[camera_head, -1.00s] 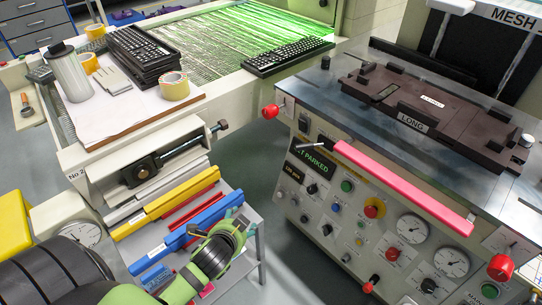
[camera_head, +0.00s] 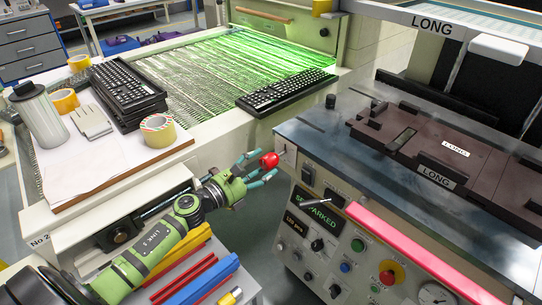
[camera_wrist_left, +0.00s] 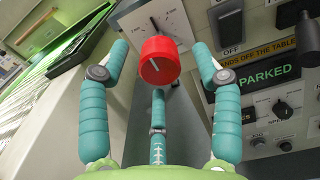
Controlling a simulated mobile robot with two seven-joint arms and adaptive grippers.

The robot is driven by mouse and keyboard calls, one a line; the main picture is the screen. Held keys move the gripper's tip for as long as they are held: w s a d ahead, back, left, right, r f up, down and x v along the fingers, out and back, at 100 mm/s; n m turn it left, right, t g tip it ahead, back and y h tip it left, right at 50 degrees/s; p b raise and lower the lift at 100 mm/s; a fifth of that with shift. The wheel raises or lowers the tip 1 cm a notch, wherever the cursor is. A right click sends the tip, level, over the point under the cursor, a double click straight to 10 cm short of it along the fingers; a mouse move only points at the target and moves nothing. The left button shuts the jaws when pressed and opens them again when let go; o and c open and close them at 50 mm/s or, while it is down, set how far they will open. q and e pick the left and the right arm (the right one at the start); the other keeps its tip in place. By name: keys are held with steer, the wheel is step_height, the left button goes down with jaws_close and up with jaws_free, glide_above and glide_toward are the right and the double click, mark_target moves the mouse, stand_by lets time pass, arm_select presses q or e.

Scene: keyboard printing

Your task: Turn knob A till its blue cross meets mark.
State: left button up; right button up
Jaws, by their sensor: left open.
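A red knob (camera_head: 268,160) sits on the left end of the press front; it also shows in the left wrist view (camera_wrist_left: 160,60) with a pale line on its face. A white scale plate (camera_wrist_left: 170,20) with dark graduations is behind it. I see no blue cross or letter A on it. My left gripper (camera_head: 263,166) is open at the knob. In the left wrist view its teal fingers stand left, right and below the knob, with visible gaps at the sides. Whether the lower finger touches it I cannot tell. My right gripper is not in view.
The press panel with its PARKED display (camera_head: 312,220) and pink bar (camera_head: 420,255) is right of the knob. A brown jig marked LONG (camera_head: 435,150) lies on the press top. A wooden board (camera_head: 100,180) with keyboards and tape is at left.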

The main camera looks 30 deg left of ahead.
mark_target(263, 165)
arm_select(q)
steer(key=shift+x, duration=2.25)
steer(key=shift+f, duration=0.1)
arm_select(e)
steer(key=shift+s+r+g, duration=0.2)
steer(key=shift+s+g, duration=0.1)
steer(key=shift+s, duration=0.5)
arm_select(q)
steer(key=shift+a, duration=0.1)
steer(key=shift+c, duration=0.4)
steer(key=c, duration=1.1)
